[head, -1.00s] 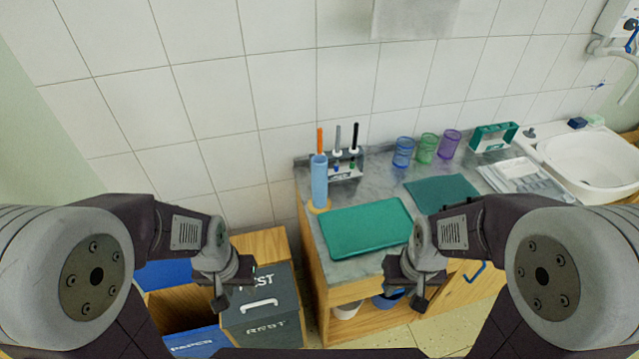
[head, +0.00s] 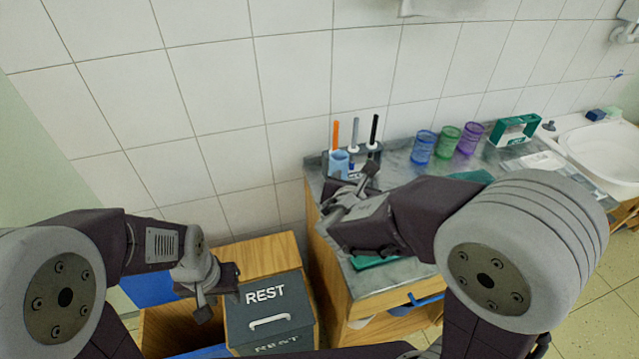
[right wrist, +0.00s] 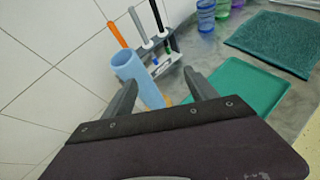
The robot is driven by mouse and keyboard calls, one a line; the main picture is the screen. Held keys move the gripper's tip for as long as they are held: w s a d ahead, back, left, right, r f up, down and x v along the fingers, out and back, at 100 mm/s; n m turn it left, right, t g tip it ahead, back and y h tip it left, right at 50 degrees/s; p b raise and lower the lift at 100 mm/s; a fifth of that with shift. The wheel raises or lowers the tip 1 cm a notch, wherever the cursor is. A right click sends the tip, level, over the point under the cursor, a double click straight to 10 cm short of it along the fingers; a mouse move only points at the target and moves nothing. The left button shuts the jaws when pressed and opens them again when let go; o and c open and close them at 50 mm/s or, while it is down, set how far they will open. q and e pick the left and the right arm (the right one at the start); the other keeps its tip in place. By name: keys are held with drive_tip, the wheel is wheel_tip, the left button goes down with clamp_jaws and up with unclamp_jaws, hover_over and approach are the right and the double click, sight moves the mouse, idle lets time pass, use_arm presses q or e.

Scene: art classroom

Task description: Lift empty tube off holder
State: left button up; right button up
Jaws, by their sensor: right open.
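The light blue tube (head: 339,163) stands upright at the left back corner of the counter. In the right wrist view the tube (right wrist: 138,76) shows its open top and reaches down between my fingers. A bit of its wooden holder (right wrist: 168,100) shows at its foot. My right gripper (head: 350,190) is open in front of the tube, its fingers to either side in the wrist view (right wrist: 160,82); I cannot tell whether they touch it. In the head view it hides the tube's lower part. My left gripper (head: 218,290) hangs over the bins, away from the counter.
Behind the tube stands a rack (right wrist: 164,60) with an orange, a grey and a black stick. A green tray (right wrist: 240,90) lies right of the tube. Several coloured cups (head: 422,148) stand further right. The tiled wall is close behind. A REST bin (head: 268,312) stands below left.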

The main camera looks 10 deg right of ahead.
sight(339, 159)
drive_tip(key=a+n, duration=0.1)
drive_tip(key=w+a+r+t, duration=0.1)
drive_tip(key=a+n+y, duration=0.1)
drive_tip(key=shift+w+a+r+n+t, duration=0.3)
drive_tip(key=shift+r, duration=0.05)
drive_tip(key=x, duration=0.3)
drive_tip(key=shift+w+d+f, duration=0.15)
drive_tip(key=shift+w, duration=0.2)
drive_tip(key=x, duration=0.5)
drive_tip(key=shift+w, duration=0.45)
drive_tip(key=shift+s, duration=0.15)
drive_tip(key=c, duration=0.3)
clamp_jaws()
